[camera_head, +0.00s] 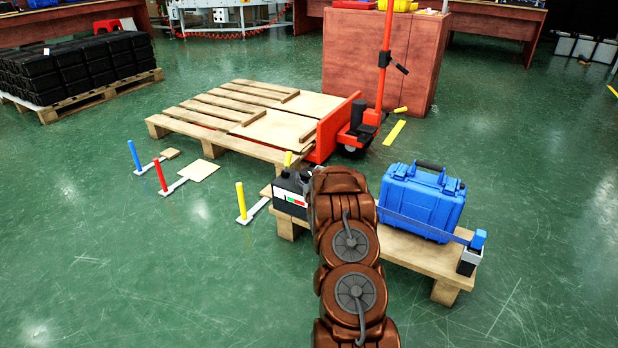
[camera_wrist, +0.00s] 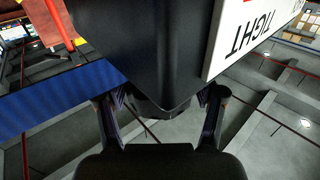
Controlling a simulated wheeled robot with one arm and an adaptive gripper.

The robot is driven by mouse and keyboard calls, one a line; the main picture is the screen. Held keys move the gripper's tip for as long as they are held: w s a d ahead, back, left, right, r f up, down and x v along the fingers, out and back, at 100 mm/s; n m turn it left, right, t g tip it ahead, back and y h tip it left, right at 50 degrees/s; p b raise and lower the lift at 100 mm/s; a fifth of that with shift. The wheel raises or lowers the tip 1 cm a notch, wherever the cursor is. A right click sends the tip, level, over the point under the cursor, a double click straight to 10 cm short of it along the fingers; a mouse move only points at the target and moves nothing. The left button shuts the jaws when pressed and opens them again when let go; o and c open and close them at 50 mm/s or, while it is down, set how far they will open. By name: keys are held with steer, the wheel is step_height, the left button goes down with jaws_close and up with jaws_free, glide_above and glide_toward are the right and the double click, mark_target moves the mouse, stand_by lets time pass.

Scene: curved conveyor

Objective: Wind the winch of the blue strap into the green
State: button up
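The winch (camera_head: 291,188) is a black box with a white, red and green label, at the left end of the low wooden stand. A yellow-tipped part rises from its top. The blue strap (camera_head: 425,228) runs in front of the blue case (camera_head: 425,195) to a black end block (camera_head: 469,261) on the right. In the wrist view the black winch body (camera_wrist: 150,45) is close, with part of its label reading TIGHT upside down, and the strap (camera_wrist: 60,97) at left. My gripper (camera_wrist: 160,100) has its fingers spread at its lower corner; contact is unclear. The green zone is hidden from the pointer.
A pallet (camera_head: 190,125) and a red pallet truck (camera_head: 350,125) stand behind the winch. Blue, red and yellow (camera_head: 241,201) posts stand on the floor to the left. My brown arm hides the middle of the stand. The floor in front is clear.

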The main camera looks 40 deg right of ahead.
steer(key=c, duration=0.6)
steer(key=shift+c, duration=0.2)
steer(key=shift+w+a+r+m+g+h+p, duration=0.1)
steer(key=shift+a+r+m+g+h+p, duration=0.1)
steer(key=shift+m+g+h+p, duration=0.5)
steer(key=shift+p, duration=0.45)
steer(key=m+g+h+p, duration=0.2)
steer(key=h+p, duration=0.1)
steer(key=shift+m+g, duration=0.3)
steer(key=shift+g, duration=0.1)
steer(key=shift+f+m+g+h+p, duration=0.15)
steer(key=shift+m+g+h+p, duration=0.45)
steer(key=shift+m+g+h, duration=1)
steer(key=shift+d+g, duration=0.1)
steer(key=shift+g, duration=0.6)
